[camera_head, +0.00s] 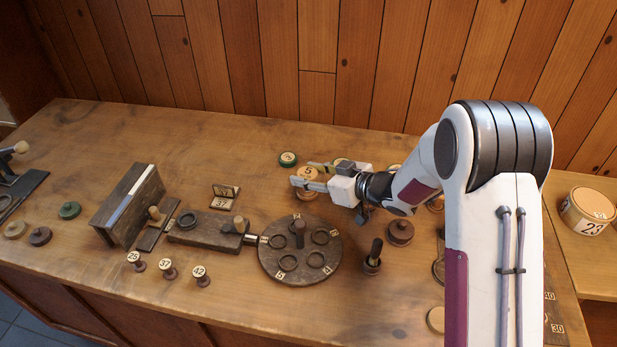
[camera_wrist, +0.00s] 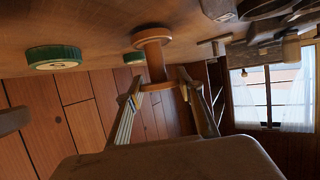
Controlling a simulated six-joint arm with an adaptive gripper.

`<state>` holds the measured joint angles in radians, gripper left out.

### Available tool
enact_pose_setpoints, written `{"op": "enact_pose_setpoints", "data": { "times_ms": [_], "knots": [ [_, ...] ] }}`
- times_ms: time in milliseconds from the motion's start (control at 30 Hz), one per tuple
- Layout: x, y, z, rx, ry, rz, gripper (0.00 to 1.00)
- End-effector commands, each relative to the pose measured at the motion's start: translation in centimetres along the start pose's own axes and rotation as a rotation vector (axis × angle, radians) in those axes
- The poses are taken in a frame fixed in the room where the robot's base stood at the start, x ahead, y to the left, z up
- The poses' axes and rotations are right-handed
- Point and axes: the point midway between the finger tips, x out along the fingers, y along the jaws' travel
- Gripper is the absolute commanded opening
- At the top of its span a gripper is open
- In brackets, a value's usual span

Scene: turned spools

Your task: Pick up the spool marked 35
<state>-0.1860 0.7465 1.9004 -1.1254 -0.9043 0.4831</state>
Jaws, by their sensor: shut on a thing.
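My gripper (camera_head: 308,176) is shut on a pale wooden spool (camera_head: 307,173) near the back middle of the bench. A dark 5 shows on its top disc; the full number cannot be read. One finger lies on each side of it. In the wrist view the same spool (camera_wrist: 155,62) has its narrow body between my fingertips (camera_wrist: 168,80), with its wide base disc towards the bench. I cannot tell whether the base touches the wood.
A round dark turntable (camera_head: 272,262) with rings is in front. Several small numbered spools (camera_head: 168,267) stand front left. A dark red spool (camera_head: 400,232) is to the right. A slanted board (camera_head: 112,215) stands left.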

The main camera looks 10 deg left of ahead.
Motion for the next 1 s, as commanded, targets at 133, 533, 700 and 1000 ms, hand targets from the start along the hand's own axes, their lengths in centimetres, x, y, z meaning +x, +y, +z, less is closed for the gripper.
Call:
{"op": "enact_pose_setpoints", "data": {
  "times_ms": [133, 533, 700, 1000],
  "knots": [
    [-0.6, 0.0, -1.4, -0.002, 0.002, 0.001, 0.16],
    [-2.6, 0.0, -6.2, -0.004, 0.003, 0.001, 0.16],
    [-3.2, 0.0, -7.8, -0.002, 0.002, 0.001, 0.16],
    [-3.5, 0.0, -8.5, 0.000, 0.001, 0.000, 0.16]
  ]
}}
